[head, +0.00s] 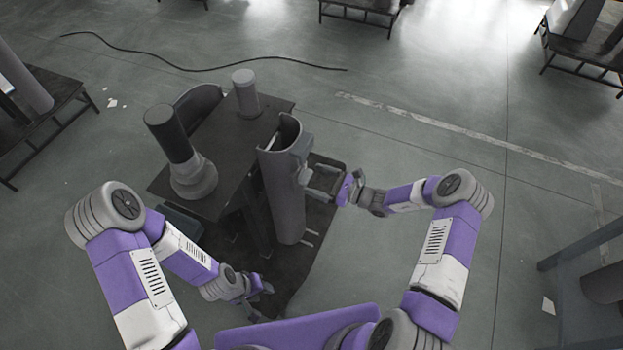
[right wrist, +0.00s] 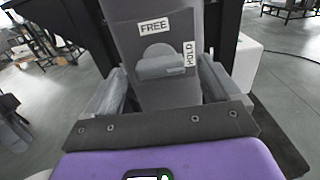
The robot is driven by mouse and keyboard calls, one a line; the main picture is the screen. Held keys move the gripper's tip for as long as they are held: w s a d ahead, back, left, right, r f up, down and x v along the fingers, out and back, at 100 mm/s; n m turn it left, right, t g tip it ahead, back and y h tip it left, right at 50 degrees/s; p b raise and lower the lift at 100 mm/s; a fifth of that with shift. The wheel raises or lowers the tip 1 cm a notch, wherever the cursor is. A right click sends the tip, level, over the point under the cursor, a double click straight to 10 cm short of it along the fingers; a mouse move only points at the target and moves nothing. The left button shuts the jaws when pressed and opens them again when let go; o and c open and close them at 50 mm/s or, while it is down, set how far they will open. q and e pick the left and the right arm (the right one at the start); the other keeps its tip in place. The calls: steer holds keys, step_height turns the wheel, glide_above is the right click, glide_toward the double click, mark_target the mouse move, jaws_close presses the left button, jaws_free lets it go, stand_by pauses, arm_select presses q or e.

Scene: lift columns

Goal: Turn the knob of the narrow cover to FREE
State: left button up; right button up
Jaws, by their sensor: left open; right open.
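The grey cover (head: 280,195) stands upright at the table's right side in the head view. In the right wrist view a grey cover face (right wrist: 155,95) carries a grey knob (right wrist: 160,66) with a raised grip bar. The bar lies about level. A FREE label (right wrist: 154,26) is above the knob and a HOLD label (right wrist: 189,53) is to its right. My right gripper (head: 322,182) is open, its fingers either side of the face below the knob; contact cannot be told. The knob is hidden in the head view. My left gripper (head: 262,288) is open and empty, low near my base.
A dark table (head: 225,150) holds a dark-topped cylinder (head: 168,135) and a grey cylinder (head: 245,95). Another curved cover (head: 198,100) stands at its far left. A black cable (head: 190,68) lies on the floor. The floor to the right is mostly clear.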

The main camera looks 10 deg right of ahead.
steer(key=shift+x, duration=1.2)
steer(key=c, duration=1.1)
steer(key=shift+o, duration=0.2)
